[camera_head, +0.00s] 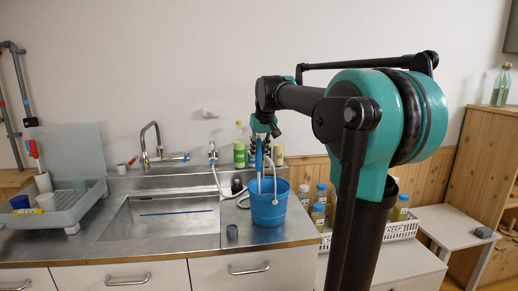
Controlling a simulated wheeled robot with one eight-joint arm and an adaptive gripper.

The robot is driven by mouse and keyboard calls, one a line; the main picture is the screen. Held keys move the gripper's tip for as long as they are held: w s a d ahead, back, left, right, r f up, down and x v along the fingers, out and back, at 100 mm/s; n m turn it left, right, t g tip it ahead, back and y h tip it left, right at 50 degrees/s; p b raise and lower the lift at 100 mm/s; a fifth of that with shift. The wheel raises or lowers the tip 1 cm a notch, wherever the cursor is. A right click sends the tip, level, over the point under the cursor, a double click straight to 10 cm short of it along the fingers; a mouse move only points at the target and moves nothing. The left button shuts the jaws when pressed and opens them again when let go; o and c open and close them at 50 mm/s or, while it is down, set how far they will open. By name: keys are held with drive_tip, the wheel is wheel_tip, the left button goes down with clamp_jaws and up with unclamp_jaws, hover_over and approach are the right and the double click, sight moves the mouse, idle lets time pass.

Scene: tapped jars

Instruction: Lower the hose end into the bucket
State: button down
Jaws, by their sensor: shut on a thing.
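A blue bucket (268,212) stands upright on the steel counter, right of the sink. My gripper (263,140) is above the bucket, pointing down, and shut on a slim blue piece (259,160) that appears to be the hose end. A white hose (216,180) comes down from the small tap (212,155) and curves along the counter towards the bucket. Part of the hose is hidden by the bucket.
A sink (150,228) with a faucet (150,145) is left of the bucket. A green-labelled bottle (239,150) is behind. A white crate (400,230) with several bottles is at right.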

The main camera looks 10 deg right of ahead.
wheel_tip(320, 180, down, 16)
drive_tip(key=shift+s, duration=0.45)
idle(2.5)
drive_tip(key=shift+w+a, duration=0.1)
idle(0.5)
drive_tip(key=c, duration=1.3)
unclamp_jaws()
drive_tip(key=shift+f, duration=0.15)
drive_tip(key=shift+o, duration=0.4)
drive_tip(key=shift+w+f, duration=0.1)
drive_tip(key=shift+w, duration=0.15)
